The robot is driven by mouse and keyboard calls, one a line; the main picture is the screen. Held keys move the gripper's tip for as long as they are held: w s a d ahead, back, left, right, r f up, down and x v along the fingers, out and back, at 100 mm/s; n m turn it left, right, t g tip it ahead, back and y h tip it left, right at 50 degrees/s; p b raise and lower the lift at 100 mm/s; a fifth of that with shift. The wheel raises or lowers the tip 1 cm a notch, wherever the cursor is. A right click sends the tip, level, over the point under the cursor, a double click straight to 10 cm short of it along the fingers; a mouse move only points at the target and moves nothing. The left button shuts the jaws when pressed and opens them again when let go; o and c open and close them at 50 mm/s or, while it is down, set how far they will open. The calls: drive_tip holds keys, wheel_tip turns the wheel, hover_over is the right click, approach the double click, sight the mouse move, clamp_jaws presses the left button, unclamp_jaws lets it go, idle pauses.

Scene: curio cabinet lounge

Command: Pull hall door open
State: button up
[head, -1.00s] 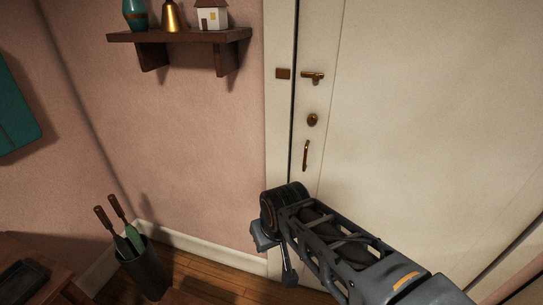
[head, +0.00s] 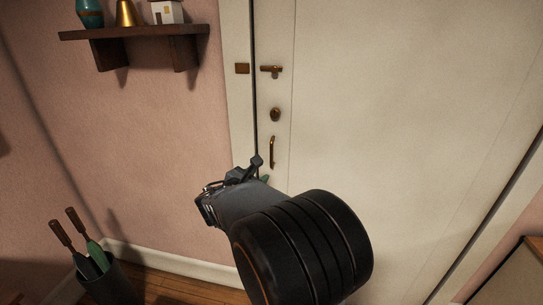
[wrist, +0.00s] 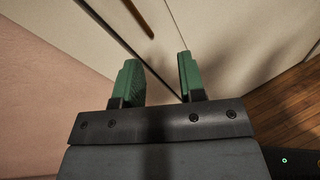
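The cream hall door (head: 390,110) stands in its frame, with a thin dark gap down its left edge. Near that edge are a brass bolt (head: 271,70), a round brass lock or knob (head: 274,114) and an upright brass pull handle (head: 271,152). A brass plate (head: 242,68) sits on the frame beside the bolt; no bar shows across the gap. My gripper (head: 261,171) is just below the handle in the head view. In the wrist view my gripper (wrist: 158,75) has its green fingers apart and empty, and the handle (wrist: 140,18) lies beyond them at the top.
A wooden shelf (head: 140,32) on the pink wall holds a teal vase (head: 90,13), a gold bell (head: 126,13) and a small white house (head: 165,12). A dark bin (head: 105,284) with handled items stands on the floor at lower left. A brown piece of furniture (head: 515,275) is at lower right.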

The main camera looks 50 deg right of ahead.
drive_tip(key=w+d+n+t+h, duration=0.1)
drive_tip(key=w+d+n+t, duration=0.1)
drive_tip(key=w+n, duration=0.15)
drive_tip(key=n, duration=0.1)
hover_over(271, 167)
drive_tip(key=shift+w+d+r+t, duration=0.2)
drive_tip(key=shift+d+r+t, duration=0.05)
drive_tip(key=shift+d+t, duration=0.05)
drive_tip(key=shift+c, duration=0.5)
clamp_jaws()
